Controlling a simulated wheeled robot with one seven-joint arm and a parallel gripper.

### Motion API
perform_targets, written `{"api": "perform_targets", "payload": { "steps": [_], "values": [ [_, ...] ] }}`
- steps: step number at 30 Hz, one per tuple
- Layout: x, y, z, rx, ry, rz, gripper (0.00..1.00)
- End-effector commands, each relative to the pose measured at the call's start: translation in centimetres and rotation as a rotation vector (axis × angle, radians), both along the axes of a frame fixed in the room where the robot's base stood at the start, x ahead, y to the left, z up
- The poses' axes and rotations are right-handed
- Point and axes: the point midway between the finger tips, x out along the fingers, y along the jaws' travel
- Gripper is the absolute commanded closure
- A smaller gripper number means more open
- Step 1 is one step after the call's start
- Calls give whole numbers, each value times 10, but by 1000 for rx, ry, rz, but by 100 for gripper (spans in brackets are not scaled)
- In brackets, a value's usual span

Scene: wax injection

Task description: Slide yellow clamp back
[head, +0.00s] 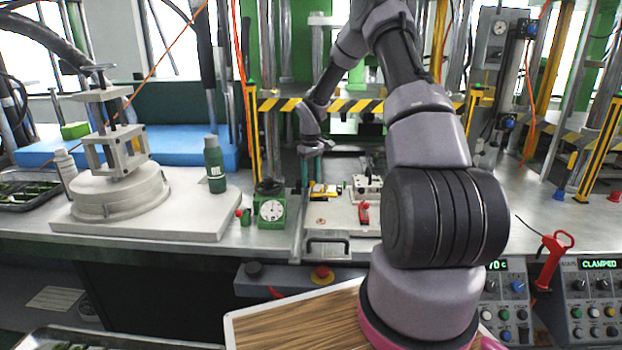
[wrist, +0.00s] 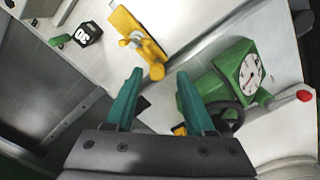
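The yellow clamp (head: 322,191) sits on the left part of the light fixture plate (head: 333,218) in the head view. In the wrist view the yellow clamp (wrist: 138,42) lies just beyond the fingertips, slanting, with a metal knob on it. My gripper (head: 312,165) hangs above and slightly behind the clamp. In the wrist view my gripper (wrist: 160,74) has its two teal fingers spread apart with nothing between them. The fingers do not appear to touch the clamp.
A green box with a dial gauge (head: 271,207) stands left of the fixture; the gauge box (wrist: 235,75) is close beside the right finger in the wrist view. A red handle (head: 363,212) and a metal block (head: 367,187) sit right of the clamp. A green bottle (head: 214,165) stands farther left.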

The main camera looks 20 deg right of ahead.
Motion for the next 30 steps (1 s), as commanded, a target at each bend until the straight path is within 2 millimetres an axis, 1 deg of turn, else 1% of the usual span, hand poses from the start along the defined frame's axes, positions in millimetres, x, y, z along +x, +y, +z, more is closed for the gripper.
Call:
{"api": "perform_targets", "payload": {
  "steps": [2,5,8,15,19,24,30],
  "values": [
    [0,0,1,0,0,-1,46],
    [1,-1,10,-1,-3,0,46],
    [1,-1,26,-2,-3,-1,46],
    [1,0,76,-2,-4,-1,46],
    [1,0,95,-1,-3,0,46],
    [0,0,107,0,0,0,46],
    [0,0,108,0,0,0,46]
  ]
}}
